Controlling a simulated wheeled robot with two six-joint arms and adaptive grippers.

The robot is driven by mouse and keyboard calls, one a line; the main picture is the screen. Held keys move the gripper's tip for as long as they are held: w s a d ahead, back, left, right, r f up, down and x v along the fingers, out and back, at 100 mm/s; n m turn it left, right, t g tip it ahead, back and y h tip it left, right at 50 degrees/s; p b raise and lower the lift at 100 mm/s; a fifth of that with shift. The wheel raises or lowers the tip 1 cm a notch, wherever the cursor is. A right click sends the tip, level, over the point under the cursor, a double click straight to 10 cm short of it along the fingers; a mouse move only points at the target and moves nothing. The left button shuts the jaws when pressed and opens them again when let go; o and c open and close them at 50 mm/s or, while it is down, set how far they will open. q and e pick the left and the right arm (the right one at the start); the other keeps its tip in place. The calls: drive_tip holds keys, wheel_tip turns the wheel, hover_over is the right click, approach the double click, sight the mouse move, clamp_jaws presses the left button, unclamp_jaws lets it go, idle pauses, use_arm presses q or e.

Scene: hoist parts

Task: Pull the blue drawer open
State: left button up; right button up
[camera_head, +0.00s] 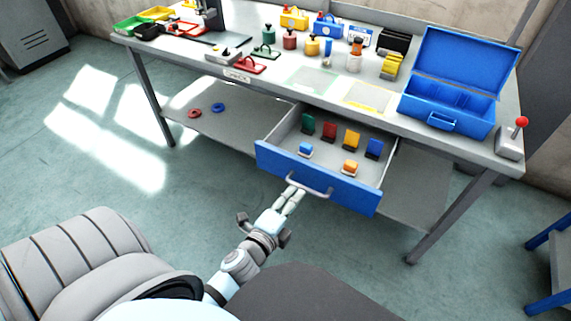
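The blue drawer (272,160) under the workbench stands pulled out, its grey inside showing. Several small coloured pieces lie in it, among them a green (308,124), a red (329,129) and a yellow block (351,138). A pale bar handle (318,190) runs across the blue front. My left gripper (293,192) is at the left end of the handle, its fingers close together there. At this size I cannot tell whether the fingers are closed on the bar or only touch it. My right gripper is not in view.
The workbench top (300,85) carries an open blue toolbox (450,95), a red-knobbed lever (518,127) and several coloured parts. A lower shelf (225,118) holds red and blue rings. A blue-framed stand (548,265) is at the right edge. The floor before the drawer is clear.

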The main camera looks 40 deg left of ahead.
use_arm(q)
drive_tip(key=v, duration=0.5)
drive_tip(key=shift+s+r, duration=0.1)
drive_tip(key=shift+s, duration=0.1)
drive_tip(key=s+f+n+g+p, duration=0.1)
drive_tip(key=s+f+n+g, duration=0.25)
drive_tip(key=f, duration=0.35)
drive_tip(key=s+a+f+n+g+p, duration=0.1)
drive_tip(key=s+f+n+g, duration=0.15)
drive_tip(key=s+f, duration=0.35)
drive_tip(key=s+f+n+g+p, duration=0.1)
drive_tip(key=s+f+n+g, duration=0.15)
drive_tip(key=f, duration=0.65)
drive_tip(key=s+f+n+g+p, duration=0.3)
drive_tip(key=s+n, duration=0.1)
drive_tip(key=s, duration=0.4)
drive_tip(key=s+a+f+n+g+p, duration=0.1)
drive_tip(key=s+f+n+g+p, duration=0.2)
drive_tip(key=s, duration=0.6)
drive_tip(key=shift+s+a+f+n+h, duration=0.2)
drive_tip(key=shift+s+n+h, duration=0.1)
drive_tip(key=shift+n, duration=0.35)
